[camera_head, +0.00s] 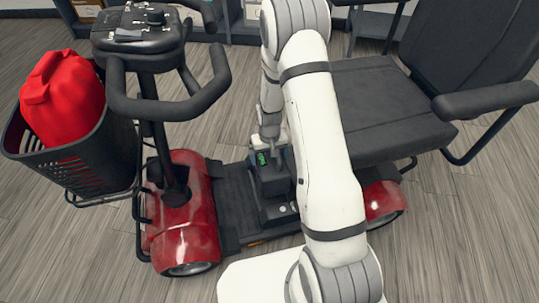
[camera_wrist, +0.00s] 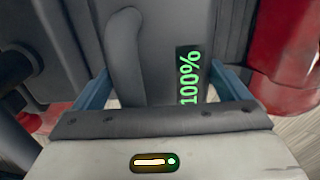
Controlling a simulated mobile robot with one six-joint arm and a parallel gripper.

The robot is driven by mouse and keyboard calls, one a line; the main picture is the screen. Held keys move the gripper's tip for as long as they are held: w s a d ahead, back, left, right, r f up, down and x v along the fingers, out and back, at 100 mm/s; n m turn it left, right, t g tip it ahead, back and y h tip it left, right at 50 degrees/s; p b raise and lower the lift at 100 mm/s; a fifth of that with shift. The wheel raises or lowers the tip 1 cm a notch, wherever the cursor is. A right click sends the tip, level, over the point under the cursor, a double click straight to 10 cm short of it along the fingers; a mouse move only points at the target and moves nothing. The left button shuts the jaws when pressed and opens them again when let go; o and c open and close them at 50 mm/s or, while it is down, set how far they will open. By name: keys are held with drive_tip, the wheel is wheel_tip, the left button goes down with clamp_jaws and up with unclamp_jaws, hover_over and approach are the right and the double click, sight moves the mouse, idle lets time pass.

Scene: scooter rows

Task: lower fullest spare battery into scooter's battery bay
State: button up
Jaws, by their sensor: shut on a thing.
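The spare battery (camera_head: 270,182) is a dark grey block with a small green display. In the wrist view the battery (camera_wrist: 155,60) shows a raised grey handle and the display reads 100%. My gripper (camera_head: 267,143) is shut on the battery, its blue fingers (camera_wrist: 160,88) on either side. The red scooter (camera_head: 190,230) stands with its dark footboard under my arm. The battery is upright over the battery bay (camera_head: 278,212), a dark housing on the footboard near the seat. I cannot tell whether its lower end is inside the bay.
The handlebar (camera_head: 170,105) rises to the left, with a black basket (camera_head: 85,165) holding a red bag (camera_head: 62,95). The black seat (camera_head: 385,105) and its armrest (camera_head: 485,100) are at the right. Shelving stands behind. Wooden floor is clear in front.

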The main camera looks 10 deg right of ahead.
drive_tip(key=shift+f+b, duration=3.8)
drive_tip(key=shift+f, duration=2.15)
drive_tip(key=o, duration=1.7)
drive_tip(key=shift+f, duration=0.1)
drive_tip(key=shift+s, duration=0.1)
